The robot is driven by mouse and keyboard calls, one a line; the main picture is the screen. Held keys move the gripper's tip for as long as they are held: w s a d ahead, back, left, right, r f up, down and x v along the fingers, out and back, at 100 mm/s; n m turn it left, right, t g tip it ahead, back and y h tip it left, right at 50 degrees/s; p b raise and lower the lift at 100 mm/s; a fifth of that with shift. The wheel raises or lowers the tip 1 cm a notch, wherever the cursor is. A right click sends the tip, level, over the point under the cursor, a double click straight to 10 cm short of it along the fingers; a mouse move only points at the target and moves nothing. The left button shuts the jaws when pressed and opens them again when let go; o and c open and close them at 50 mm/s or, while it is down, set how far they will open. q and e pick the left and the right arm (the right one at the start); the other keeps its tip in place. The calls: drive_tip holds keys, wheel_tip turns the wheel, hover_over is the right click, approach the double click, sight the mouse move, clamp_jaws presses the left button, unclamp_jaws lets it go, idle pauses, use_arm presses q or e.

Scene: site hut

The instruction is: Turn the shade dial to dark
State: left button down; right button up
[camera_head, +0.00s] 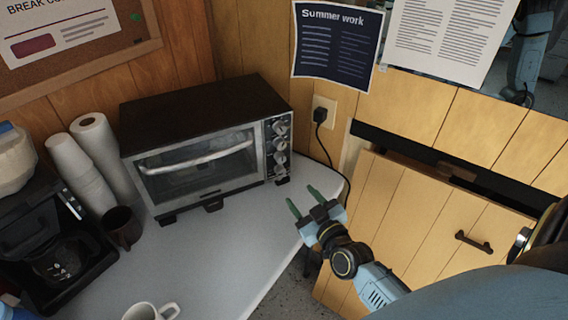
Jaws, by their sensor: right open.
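A toaster oven (205,98) with a dark top, a glass door and a silver handle stands on the grey counter (225,232) against the wood wall. Its control panel at the right end carries a column of silver knobs, among them a top knob (280,128), a middle knob (281,144) and a lower knob (281,160). Their labels are too small to read, so I cannot tell which is the shade dial. My right gripper (302,196) is open and empty, in front of and below the panel, its green fingers pointing toward it without touching. My left gripper is out of view.
A white mug (150,312) is at the front. A plug (320,115) and cord hang right of the oven, near a wooden cabinet (425,225).

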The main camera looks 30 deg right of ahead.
drive_tip(key=d, duration=0.1)
drive_tip(key=h+b, duration=0.1)
approach(282, 160)
drive_tip(key=w, duration=0.6)
drive_tip(key=w+d+b, duration=0.1)
drive_tip(key=w, duration=0.1)
drive_tip(key=shift+f, duration=0.3)
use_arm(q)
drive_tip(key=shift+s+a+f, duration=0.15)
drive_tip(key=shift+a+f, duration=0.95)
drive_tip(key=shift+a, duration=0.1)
use_arm(e)
drive_tip(key=shift+w+d+t, duration=0.1)
drive_tip(key=shift+w+t, duration=0.2)
drive_tip(key=shift+w, duration=0.05)
drive_tip(key=c, duration=1)
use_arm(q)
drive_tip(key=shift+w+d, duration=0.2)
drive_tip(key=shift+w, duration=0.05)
